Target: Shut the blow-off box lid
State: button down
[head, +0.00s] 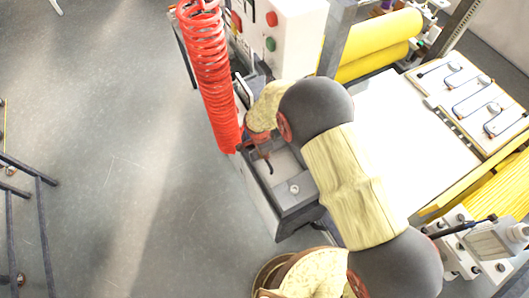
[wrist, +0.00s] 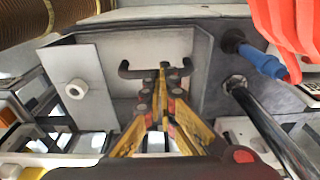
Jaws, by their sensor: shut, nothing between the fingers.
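The grey blow-off box (head: 283,222) is below the middle of the head view, partly hidden by my arm. A pale panel with a round knob (head: 294,188) shows on it. In the wrist view the grey box body (wrist: 215,75) surrounds a pale panel (wrist: 190,47) carrying a dark bar handle (wrist: 133,72). The knobbed panel (wrist: 88,62) stands at the left there. I cannot tell for sure which panel is the lid, or its angle. My gripper (wrist: 162,70) is shut and empty, its fingertips overlapping the middle of the handle; contact is unclear. It also shows in the head view (head: 262,150).
A red coiled hose (head: 210,75) hangs close to the left of my gripper and shows at the upper right of the wrist view (wrist: 290,30). A white control box (head: 290,35) and yellow roller (head: 380,45) stand behind. Open floor (head: 100,150) lies left.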

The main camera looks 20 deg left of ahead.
jog(key=b, duration=0.1)
jog(key=f+b, duration=0.2)
jog(key=shift+s+a+f, duration=0.1)
jog(key=shift+s+a, duration=0.15)
jog(key=shift+s, duration=0.1)
dwell(0.4)
